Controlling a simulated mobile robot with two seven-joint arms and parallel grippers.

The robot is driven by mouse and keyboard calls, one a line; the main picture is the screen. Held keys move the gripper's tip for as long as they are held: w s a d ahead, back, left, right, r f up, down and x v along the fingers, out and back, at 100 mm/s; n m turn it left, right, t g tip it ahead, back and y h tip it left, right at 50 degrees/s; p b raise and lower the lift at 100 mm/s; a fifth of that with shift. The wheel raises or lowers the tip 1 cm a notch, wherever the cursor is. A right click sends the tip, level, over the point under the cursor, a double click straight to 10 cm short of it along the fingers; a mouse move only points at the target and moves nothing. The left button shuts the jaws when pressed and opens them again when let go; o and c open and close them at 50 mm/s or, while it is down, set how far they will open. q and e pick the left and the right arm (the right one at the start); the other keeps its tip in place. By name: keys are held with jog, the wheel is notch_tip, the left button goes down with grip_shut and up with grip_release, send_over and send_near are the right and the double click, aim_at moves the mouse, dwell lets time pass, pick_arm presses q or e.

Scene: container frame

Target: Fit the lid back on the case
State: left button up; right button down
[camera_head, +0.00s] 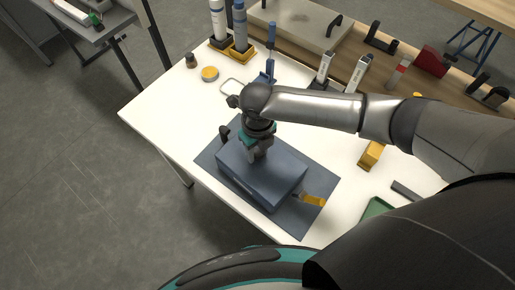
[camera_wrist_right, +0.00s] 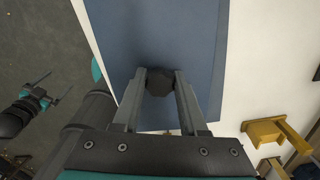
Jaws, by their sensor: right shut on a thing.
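The blue lid (camera_head: 285,180) shows in the head view as the flat top of a box shape over the grey-blue mat. The case (camera_head: 243,190) shows below it as the blue side; I cannot tell whether a gap lies between them. My right gripper (camera_head: 260,152) comes down from above onto the lid. In the right wrist view my right gripper (camera_wrist_right: 160,88) is shut on the lid's dark round knob (camera_wrist_right: 159,76), with the lid (camera_wrist_right: 135,35) beneath. My left gripper (camera_wrist_right: 48,88) shows small at the left there, its fingers apart and empty, away from the lid.
The mat (camera_head: 322,182) lies on a white table (camera_head: 160,112). A yellow-ended piece (camera_head: 313,200) lies at the mat's right edge. A yellow block (camera_head: 372,154) and green tray (camera_head: 377,209) are farther right. Bottles (camera_head: 239,25) and tools stand behind. The table's left part is mostly clear.

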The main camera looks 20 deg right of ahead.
jog(key=shift+f, duration=0.3)
jog(key=shift+c, duration=1.8)
grip_release()
jog(key=shift+r, duration=0.15)
notch_tip(320, 180, up, 15)
jog(key=p, duration=0.1)
jog(key=shift+r, duration=0.1)
